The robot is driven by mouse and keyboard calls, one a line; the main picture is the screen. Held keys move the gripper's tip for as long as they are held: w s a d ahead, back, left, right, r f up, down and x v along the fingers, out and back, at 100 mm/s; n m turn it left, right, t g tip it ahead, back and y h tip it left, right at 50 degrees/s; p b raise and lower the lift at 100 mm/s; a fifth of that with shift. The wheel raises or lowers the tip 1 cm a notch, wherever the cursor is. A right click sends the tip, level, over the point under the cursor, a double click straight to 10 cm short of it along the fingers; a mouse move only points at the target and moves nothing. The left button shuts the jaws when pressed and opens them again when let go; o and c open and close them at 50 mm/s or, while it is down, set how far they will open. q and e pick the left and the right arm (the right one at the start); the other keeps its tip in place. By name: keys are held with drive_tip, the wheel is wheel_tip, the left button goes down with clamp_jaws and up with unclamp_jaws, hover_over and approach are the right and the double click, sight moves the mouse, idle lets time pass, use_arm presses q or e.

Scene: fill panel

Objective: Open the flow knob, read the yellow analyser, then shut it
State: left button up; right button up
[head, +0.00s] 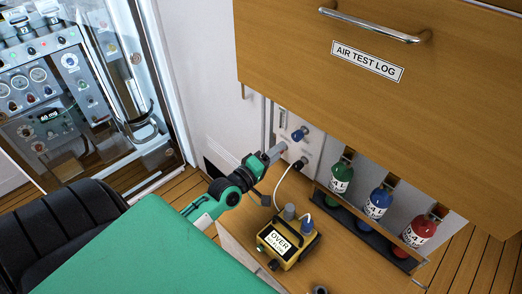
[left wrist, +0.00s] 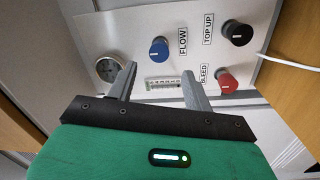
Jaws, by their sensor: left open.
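The blue flow knob (left wrist: 159,50) sits on a pale panel (left wrist: 195,25) beside the label FLOW. It also shows in the head view (head: 298,134). My left gripper (left wrist: 159,80) is open and empty, its two fingers pointing at the panel, with the blue knob ahead of the gap and apart from it. In the head view my left gripper (head: 277,151) is beside the panel, below and left of the blue knob. The yellow analyser (head: 287,241) stands on the wooden bench; its screen shows OVER, with a smaller line too small to read. My right gripper is out of view.
A black TOP UP knob (left wrist: 237,33) and a red BLEED knob (left wrist: 228,79) are close by. A gauge (left wrist: 108,68) is left of the fingers. A white hose (head: 279,186) hangs between panel and analyser. Green, blue (head: 377,203) and red bottles stand right. A wooden cabinet (head: 300,50) overhangs.

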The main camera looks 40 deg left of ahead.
use_arm(q)
drive_tip(key=s+a+b, duration=0.1)
drive_tip(key=s, duration=0.5)
drive_tip(key=shift+f, duration=0.15)
drive_tip(key=shift+s, duration=0.1)
idle(0.4)
